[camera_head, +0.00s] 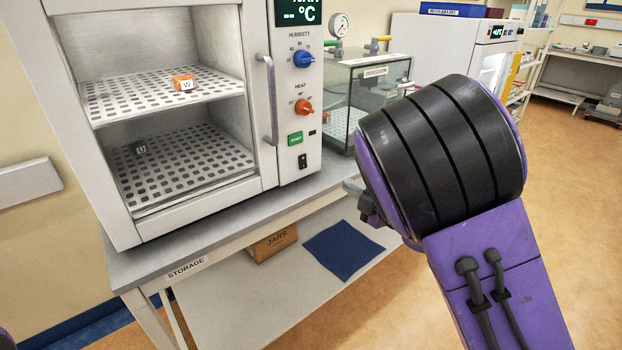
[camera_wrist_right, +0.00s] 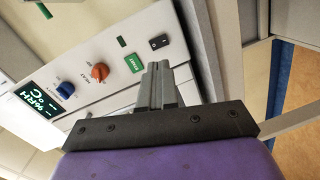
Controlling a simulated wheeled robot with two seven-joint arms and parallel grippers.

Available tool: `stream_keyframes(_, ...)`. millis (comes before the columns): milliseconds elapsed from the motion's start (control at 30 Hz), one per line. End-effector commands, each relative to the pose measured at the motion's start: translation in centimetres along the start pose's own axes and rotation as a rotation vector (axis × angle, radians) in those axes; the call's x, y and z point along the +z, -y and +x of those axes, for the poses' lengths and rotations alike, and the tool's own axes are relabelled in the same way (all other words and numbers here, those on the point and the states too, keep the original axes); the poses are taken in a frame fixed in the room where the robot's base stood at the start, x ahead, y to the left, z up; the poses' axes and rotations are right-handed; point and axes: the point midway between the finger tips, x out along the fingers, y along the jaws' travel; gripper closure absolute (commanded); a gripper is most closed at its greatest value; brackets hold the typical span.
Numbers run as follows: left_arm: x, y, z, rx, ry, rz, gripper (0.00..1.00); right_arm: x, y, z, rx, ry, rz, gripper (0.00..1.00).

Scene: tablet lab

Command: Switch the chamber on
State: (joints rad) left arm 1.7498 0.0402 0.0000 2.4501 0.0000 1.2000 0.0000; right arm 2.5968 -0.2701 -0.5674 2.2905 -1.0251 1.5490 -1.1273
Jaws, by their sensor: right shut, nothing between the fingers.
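The chamber (camera_head: 130,221) stands on the bench at the left, with a glass-front opening and two perforated shelves inside. In the right wrist view the switch (camera_wrist_right: 159,42) and green button (camera_wrist_right: 134,63) lie just beyond my right gripper (camera_wrist_right: 158,68). The right gripper is shut and empty, in front of the lower panel. My left gripper is out of view.
An orange block (camera_head: 183,83) sits on the upper shelf and a dark block (camera_head: 139,147) on the lower. A glass desiccator cabinet (camera_head: 377,82) stands right of the chamber. A jars box (camera_head: 272,243) and blue mat (camera_head: 343,249) lie on the bench's lower shelf.

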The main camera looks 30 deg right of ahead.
Motion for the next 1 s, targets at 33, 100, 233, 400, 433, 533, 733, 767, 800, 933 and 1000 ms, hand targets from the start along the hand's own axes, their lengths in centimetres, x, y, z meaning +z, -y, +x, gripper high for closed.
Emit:
stream_keyframes(33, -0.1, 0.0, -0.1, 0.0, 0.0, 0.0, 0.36, -0.5, 0.1, 0.0, -0.012, -0.03, -0.079, 1.0)
stream_keyframes(100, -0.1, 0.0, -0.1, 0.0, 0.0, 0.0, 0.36, -1.0, 0.2, 0.0, -0.016, -0.056, -0.164, 1.0)
stream_keyframes(233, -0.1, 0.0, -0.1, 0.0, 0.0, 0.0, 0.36, -1.1, 0.2, 0.0, -0.01, -0.059, -0.233, 1.0)
stream_keyframes(400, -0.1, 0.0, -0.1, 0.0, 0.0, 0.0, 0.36, -1.1, 0.2, 0.1, -0.01, -0.058, -0.236, 1.0)
stream_keyframes(433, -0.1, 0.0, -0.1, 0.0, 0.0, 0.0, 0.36, -1.1, 0.3, 0.1, -0.01, -0.058, -0.236, 1.0)
stream_keyframes(533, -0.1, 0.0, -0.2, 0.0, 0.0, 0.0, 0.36, -1.1, 0.3, 0.1, -0.01, -0.057, -0.235, 1.0)
stream_keyframes(733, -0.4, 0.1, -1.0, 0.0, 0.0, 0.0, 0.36, -1.3, 0.1, 2.4, -0.011, -0.06, -0.234, 1.0)
stream_keyframes(767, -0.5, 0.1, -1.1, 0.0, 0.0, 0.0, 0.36, -1.3, 0.1, 3.0, -0.011, -0.059, -0.233, 1.0)
stream_keyframes(800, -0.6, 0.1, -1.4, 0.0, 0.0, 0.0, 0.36, -1.4, 0.1, 3.9, -0.011, -0.06, -0.233, 1.0)
stream_keyframes(933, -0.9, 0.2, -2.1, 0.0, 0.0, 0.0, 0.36, -1.5, 0.1, 6.8, -0.011, -0.06, -0.234, 1.0)
stream_keyframes(1000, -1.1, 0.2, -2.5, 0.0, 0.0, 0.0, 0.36, -1.6, 0.1, 8.3, -0.01, -0.059, -0.232, 1.0)
